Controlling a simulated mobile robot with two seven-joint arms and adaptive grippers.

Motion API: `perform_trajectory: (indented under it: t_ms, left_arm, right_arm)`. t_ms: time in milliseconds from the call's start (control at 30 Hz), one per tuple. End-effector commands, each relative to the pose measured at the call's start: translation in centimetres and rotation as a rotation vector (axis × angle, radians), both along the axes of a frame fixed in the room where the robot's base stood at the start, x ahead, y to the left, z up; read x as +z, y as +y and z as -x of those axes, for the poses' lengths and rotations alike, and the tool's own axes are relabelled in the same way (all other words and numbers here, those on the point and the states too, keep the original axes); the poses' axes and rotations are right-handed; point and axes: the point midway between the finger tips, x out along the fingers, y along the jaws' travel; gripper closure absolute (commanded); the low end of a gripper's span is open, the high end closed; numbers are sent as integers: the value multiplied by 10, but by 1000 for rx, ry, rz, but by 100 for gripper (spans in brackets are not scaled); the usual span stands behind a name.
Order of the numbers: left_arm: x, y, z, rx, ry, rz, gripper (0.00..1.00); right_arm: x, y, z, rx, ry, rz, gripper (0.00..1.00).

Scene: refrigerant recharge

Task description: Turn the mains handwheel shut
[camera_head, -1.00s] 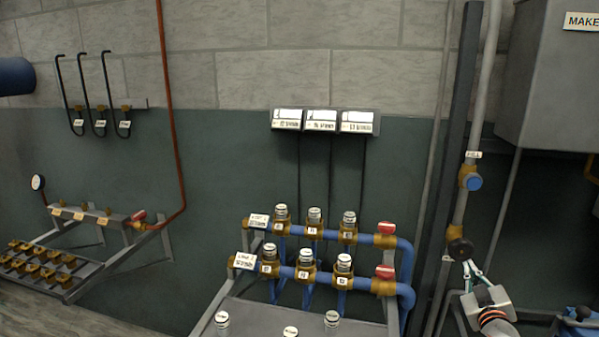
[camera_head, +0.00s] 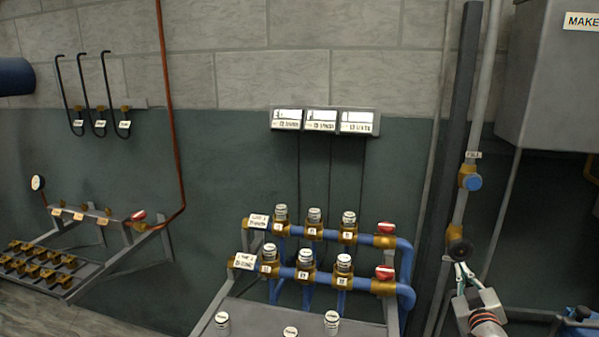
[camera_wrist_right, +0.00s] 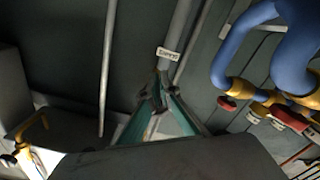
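The black handwheel (camera_head: 459,248) sits low on the grey vertical pipe at the right of the head view, on a brass valve body. My right gripper (camera_head: 463,270) is just below it, its fingertips close to or at the wheel's lower edge. Contact is unclear. In the right wrist view my two green-grey fingers (camera_wrist_right: 156,98) converge near the pipe, beside a small white tag (camera_wrist_right: 169,53). The wheel is not clearly distinguishable between the dark tips there, so I cannot tell whether they grip it. My left gripper is out of view.
A blue-capped brass valve (camera_head: 470,178) is higher on the same pipe. To the left stands a rack of blue pipes (camera_head: 404,258) with red-handled valves. A dark vertical pipe (camera_head: 455,130) runs close by. A grey cabinet (camera_head: 550,90) hangs at upper right.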

Motion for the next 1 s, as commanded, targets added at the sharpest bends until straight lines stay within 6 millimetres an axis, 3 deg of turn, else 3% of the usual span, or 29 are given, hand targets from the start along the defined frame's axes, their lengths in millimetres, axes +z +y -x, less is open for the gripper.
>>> perform_trajectory:
  t_ms: [300,667,1000]
  left_arm:
    - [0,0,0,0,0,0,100]
    - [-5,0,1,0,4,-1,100]
    - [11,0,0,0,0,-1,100]
  right_arm:
    - [7,4,-2,8,-13,-1,100]
    - [-3,3,1,6,-10,-2,100]
    - [-4,8,35,2,-4,-2,100]
